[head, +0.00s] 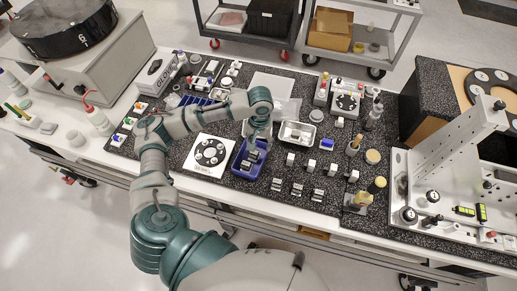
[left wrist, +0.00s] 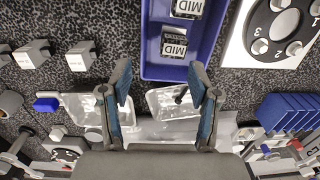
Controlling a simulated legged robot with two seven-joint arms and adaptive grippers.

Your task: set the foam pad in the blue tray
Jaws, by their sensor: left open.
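The blue tray (head: 236,168) lies on the speckled mat, with several grey blocks in it. It also shows in the left wrist view (left wrist: 156,72), with blocks labelled MID inside. My left gripper (head: 254,145) is over the far end of the tray. In the left wrist view, its two fingers (left wrist: 160,78) are apart with nothing held. A pale, shiny piece (left wrist: 172,103) lies beyond the tray's end, between the fingers in that view. I cannot tell whether it is the foam pad; no other piece is clearly the pad. My right gripper is not in view.
A white tray (head: 297,133) stands right of the blue tray. A white plate with a black dial (head: 208,154) lies left of it. Several small blocks (head: 295,187) stand to the right. A tall grey fixture (head: 455,150) stands at far right.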

